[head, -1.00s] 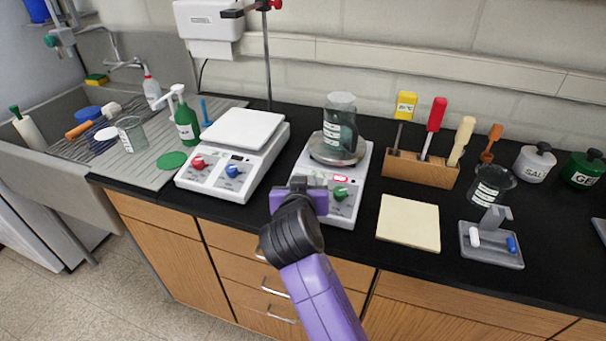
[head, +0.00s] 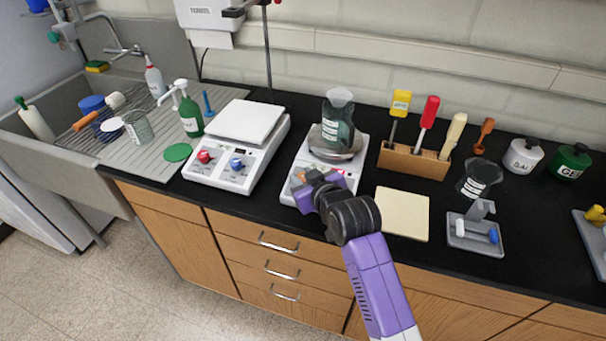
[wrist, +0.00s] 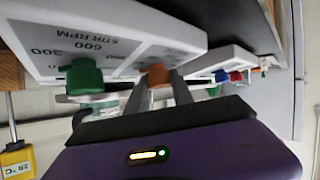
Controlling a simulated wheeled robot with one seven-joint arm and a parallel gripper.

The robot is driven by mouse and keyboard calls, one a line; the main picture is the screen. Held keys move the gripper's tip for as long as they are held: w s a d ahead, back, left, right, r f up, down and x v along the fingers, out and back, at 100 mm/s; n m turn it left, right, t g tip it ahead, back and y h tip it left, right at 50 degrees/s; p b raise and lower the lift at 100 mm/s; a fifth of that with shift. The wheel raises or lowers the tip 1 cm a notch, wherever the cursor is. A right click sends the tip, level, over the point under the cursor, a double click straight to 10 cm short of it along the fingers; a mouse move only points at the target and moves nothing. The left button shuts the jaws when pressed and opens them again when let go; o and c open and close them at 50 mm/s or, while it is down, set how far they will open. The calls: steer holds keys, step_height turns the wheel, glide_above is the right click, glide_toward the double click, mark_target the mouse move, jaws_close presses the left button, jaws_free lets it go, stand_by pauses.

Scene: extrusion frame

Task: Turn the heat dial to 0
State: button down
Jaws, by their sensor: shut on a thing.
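The hot plate (head: 286,187) stands on the black counter with a beaker of dark liquid (head: 338,128) on its round top. In the wrist view, an orange dial (wrist: 157,75) on its front panel sits between the two fingers of my gripper (wrist: 158,88), which is shut on it. The orange dial's pointer and scale are hidden. A green dial (wrist: 80,77) beside it carries a stir RPM label and is free of the fingers. In the head view my gripper (head: 304,187) covers much of the front panel.
A white balance (head: 225,173) with red and blue knobs stands left of the hot plate. A cream pad (head: 402,213), a wooden tool rack (head: 412,160) and a grey tray (head: 474,240) are to the right. A sink is at far left.

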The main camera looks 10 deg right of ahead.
steer(key=c, duration=1.1)
jaws_free()
steer(key=b+v, duration=0.1)
steer(key=v, duration=0.6)
steer(key=shift+s, duration=0.4)
steer(key=shift+d+r, duration=0.1)
steer(key=shift+r, duration=0.05)
